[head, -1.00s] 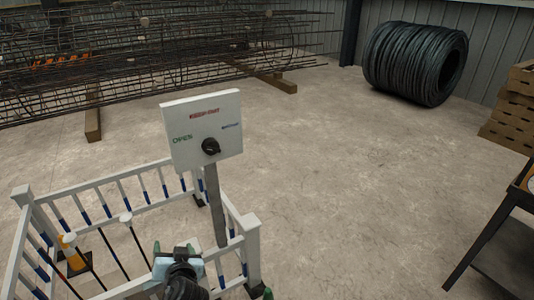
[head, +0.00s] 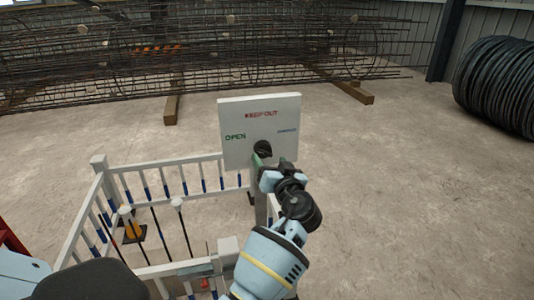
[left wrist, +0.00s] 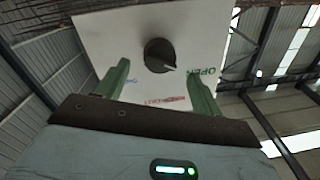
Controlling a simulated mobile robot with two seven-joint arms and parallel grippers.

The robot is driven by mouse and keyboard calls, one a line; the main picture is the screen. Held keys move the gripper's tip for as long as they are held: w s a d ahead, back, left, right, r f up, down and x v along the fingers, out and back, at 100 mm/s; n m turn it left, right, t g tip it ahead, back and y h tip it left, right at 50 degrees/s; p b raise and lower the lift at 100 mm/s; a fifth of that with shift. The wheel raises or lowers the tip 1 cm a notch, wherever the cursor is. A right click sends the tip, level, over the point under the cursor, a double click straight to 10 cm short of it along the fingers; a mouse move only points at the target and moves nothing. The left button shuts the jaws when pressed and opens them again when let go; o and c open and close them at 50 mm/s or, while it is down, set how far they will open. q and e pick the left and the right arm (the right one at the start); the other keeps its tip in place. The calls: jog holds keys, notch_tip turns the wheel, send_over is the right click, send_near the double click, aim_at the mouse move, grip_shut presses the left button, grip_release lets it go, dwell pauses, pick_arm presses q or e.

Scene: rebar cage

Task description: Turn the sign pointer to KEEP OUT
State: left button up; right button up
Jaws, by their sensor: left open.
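The white sign board (head: 240,112) stands on a post, with KEEP OUT in red at the top, OPEN in green at the left and a small blue label at the right. Its black round knob (head: 262,148) is the pointer. In the left wrist view the sign is upside down, and the knob's pointer (left wrist: 160,56) points toward OPEN. My left gripper (head: 262,169) is in front of the sign, just below the knob. In the left wrist view its green fingers (left wrist: 158,72) are open on either side of the knob, not closed on it. My right gripper is out of view.
A white railing (head: 165,163) with blue-marked bars surrounds the post's foot, with a cone (head: 131,225) and thin rods inside. Rebar cages (head: 200,60) lie on timbers behind. A black coil (head: 505,90) stands at the right. The floor at right is clear.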

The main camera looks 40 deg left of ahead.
aim_at(266, 154)
pick_arm(q)
jog(key=shift+x, duration=2.4)
jog(key=shift+d, duration=0.1)
jog(key=c, duration=0.9)
